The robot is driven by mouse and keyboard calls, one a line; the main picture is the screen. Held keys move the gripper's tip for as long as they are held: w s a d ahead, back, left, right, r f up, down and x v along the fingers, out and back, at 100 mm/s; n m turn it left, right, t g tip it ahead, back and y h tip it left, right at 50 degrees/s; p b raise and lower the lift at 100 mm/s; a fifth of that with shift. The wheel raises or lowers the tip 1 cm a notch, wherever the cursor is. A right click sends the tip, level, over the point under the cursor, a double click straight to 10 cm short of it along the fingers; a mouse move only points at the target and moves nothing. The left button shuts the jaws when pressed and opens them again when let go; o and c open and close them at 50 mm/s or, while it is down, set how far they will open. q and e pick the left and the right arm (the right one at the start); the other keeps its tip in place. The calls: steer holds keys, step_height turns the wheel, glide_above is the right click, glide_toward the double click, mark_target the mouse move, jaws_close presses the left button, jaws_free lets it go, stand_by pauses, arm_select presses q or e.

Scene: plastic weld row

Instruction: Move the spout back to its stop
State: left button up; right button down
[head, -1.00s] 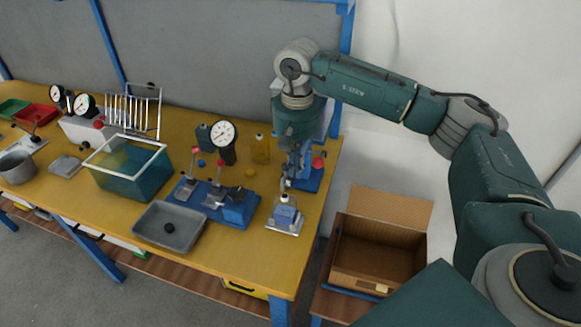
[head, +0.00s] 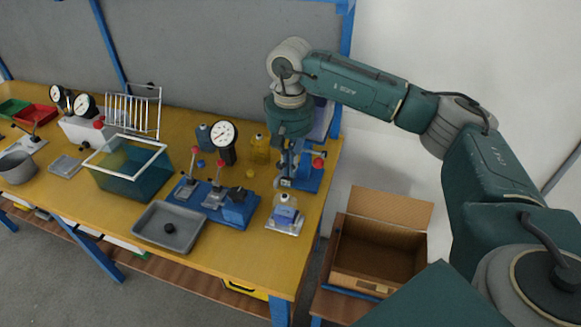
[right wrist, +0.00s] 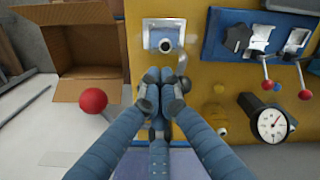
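My right gripper (right wrist: 160,98) has its fingertips drawn together and shows nothing between them in the right wrist view. In the head view the right gripper (head: 287,178) hangs low in front of a blue stand (head: 311,180) with a red knob. A grey curved piece, which looks like the spout (right wrist: 181,66), lies right beside the fingertips; I cannot tell if they touch. A clear and blue bottle (head: 286,212) stands on a silver plate (head: 283,231); it also shows ahead of the fingers in the right wrist view (right wrist: 164,42). The stop cannot be made out. My left gripper is out of view.
A blue fixture (head: 240,222) with red-knobbed levers and a dial gauge (head: 223,134) stand left of the bottle. A yellow bottle (head: 261,150) is behind. A grey tray (head: 168,226) lies at the front. An open cardboard box (head: 352,283) stands right of the table.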

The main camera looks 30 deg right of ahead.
steer(key=shift+w+a, duration=0.1)
steer(key=shift+w+a, duration=0.2)
steer(key=shift+w, duration=0.05)
steer(key=shift+w+a, duration=0.25)
steer(key=shift+w, duration=0.1)
stand_by(0.5)
steer(key=shift+w+a, duration=0.2)
steer(key=shift+w, duration=0.2)
